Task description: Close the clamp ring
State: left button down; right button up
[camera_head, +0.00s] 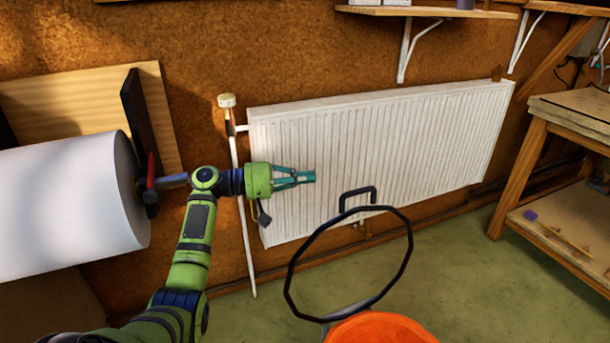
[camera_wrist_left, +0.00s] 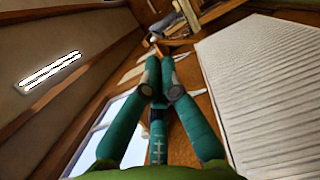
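A thin black ring (camera_head: 288,275), which looks like the clamp ring, stands tilted above an orange rounded object (camera_head: 385,330) at the bottom of the head view. I cannot tell whether its ends meet. A black bar handle (camera_head: 358,191) shows just behind its top. My left gripper (camera_head: 310,176) is up and left of the ring, apart from it, in front of the radiator. Its teal fingers come together at the tips with nothing between them; they also show in the left wrist view (camera_wrist_left: 160,88). My right gripper is not in view.
A white ribbed radiator (camera_head: 410,145) hangs on the brown wall, with a valve pipe (camera_head: 240,205) at its left. A large white roll (camera_head: 65,205) is at the left. A wooden workbench (camera_head: 570,110) stands at the right. The green floor (camera_head: 470,270) there is clear.

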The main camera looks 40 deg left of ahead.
pick_arm(q)
jog(key=w+d+p, duration=0.3)
jog(key=d, duration=0.5)
jog(key=shift+d+f, duration=0.15)
jog(key=shift+f, duration=0.15)
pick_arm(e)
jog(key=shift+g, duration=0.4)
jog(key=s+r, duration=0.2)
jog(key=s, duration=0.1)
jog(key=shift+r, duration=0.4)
